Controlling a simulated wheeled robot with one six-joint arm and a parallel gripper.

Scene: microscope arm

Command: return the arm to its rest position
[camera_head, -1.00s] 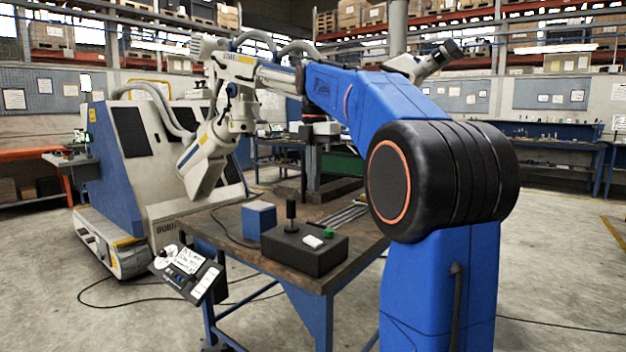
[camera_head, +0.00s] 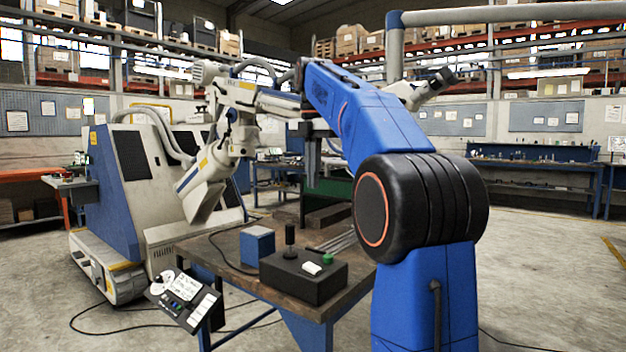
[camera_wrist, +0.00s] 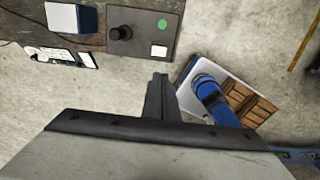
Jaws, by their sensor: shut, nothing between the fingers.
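My blue arm rises from the right and bends over the table; its shoulder, upper link and column show in the head view. An angled eyepiece part (camera_head: 428,90) shows behind my arm.
A worktable (camera_head: 215,245) carries a blue box (camera_head: 257,246) and a black control box (camera_head: 300,278) with an upright stick and green button. A control panel (camera_head: 185,298) hangs at its front-left. Cables lie on the floor. Open floor lies to the right.

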